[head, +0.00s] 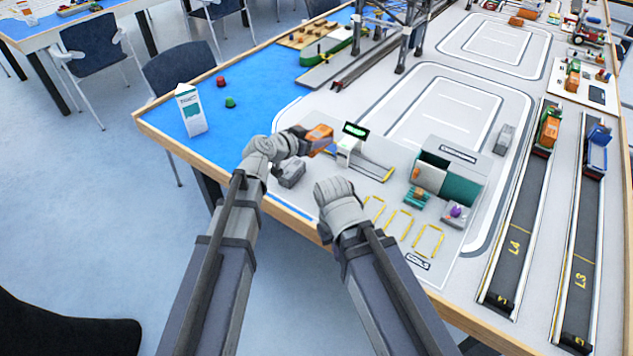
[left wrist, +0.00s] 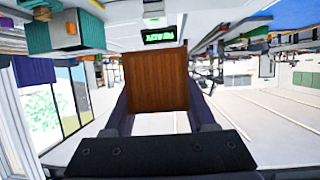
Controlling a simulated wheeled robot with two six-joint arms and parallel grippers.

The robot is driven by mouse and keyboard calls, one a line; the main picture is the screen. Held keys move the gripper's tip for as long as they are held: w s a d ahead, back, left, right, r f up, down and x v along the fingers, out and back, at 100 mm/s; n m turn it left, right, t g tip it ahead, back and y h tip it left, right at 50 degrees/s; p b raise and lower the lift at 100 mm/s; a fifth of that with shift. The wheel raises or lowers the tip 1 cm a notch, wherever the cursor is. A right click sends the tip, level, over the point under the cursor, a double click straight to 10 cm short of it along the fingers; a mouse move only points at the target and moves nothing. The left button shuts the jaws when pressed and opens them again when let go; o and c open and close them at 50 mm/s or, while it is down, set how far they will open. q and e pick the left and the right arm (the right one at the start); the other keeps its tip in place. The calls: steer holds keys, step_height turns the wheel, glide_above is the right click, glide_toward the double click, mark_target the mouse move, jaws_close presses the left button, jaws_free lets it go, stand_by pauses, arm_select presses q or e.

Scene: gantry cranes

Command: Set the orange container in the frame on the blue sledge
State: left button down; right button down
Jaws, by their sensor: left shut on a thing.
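The orange container (head: 319,133) is held in my left gripper (head: 308,141) above the table, beside the small white gate. It fills the middle of the left wrist view (left wrist: 156,82) as a ribbed orange-brown face between the two dark fingers. A blue sledge (head: 597,142) stands on the L3 track at the far right, well away from my left gripper. Details of its frame are too small to tell. My right wrist shows near the table's front edge, but its fingers are hidden.
A white gate with a green-lit display (head: 355,130) stands right of the container. A teal-and-grey bin (head: 455,170) and yellow outlines (head: 400,224) lie between it and the tracks. An orange-and-green load (head: 548,130) sits on the L4 track. A white carton (head: 190,110) stands at left.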

arm_select(q)
step_height(320, 180, down, 8)
steer(key=b, duration=0.5)
steer(key=shift+r+b, duration=0.25)
steer(key=shift+b, duration=0.15)
step_height(320, 180, down, 10)
steer(key=b, duration=0.9)
steer(key=shift+r, duration=0.25)
steer(key=shift+f+b, duration=0.3)
steer(key=shift+b, duration=0.25)
steer(key=shift+c, duration=1.1)
jaws_free()
steer(key=shift+r, duration=0.1)
